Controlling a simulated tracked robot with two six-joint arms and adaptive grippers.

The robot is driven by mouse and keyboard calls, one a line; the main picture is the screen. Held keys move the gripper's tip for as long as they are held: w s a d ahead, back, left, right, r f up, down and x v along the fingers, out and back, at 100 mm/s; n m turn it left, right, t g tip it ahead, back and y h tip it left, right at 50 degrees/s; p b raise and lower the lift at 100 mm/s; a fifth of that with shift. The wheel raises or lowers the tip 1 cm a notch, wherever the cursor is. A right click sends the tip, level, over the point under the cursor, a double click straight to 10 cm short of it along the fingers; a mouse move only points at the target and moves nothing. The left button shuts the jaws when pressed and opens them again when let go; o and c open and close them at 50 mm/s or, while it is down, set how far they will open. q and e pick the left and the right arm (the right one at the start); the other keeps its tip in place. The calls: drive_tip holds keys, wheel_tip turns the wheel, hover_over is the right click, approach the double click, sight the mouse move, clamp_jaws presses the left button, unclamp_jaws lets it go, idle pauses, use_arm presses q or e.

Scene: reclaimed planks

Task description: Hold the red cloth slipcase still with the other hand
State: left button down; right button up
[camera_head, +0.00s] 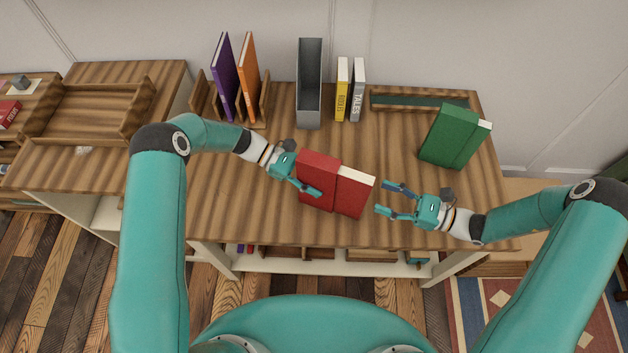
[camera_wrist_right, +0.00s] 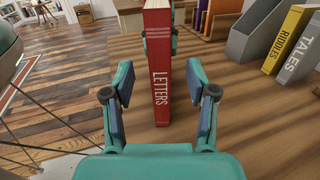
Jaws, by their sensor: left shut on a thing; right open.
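The red cloth slipcase (camera_head: 317,171) stands upright near the front middle of the desk. A red book (camera_head: 350,194) sticks out of its right side, with pale page edges on top. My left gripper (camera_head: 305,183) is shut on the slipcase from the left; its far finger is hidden. My right gripper (camera_head: 388,198) is open and empty, just right of the book and apart from it. In the right wrist view, the book's spine (camera_wrist_right: 159,85), lettered LETTERS, stands ahead between the open fingers (camera_wrist_right: 161,95).
A green book in a green case (camera_head: 450,137) stands at the right. Behind are a grey holder (camera_head: 309,85), a yellow book (camera_head: 342,92), a TALES book (camera_head: 357,92), and a wooden rack (camera_head: 259,108) with purple and orange books. The desk's front right is clear.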

sight(339, 182)
drive_tip(key=shift+x, duration=3.95)
clamp_jaws()
drive_tip(key=shift+r, duration=0.25)
drive_tip(key=shift+x, duration=2.05)
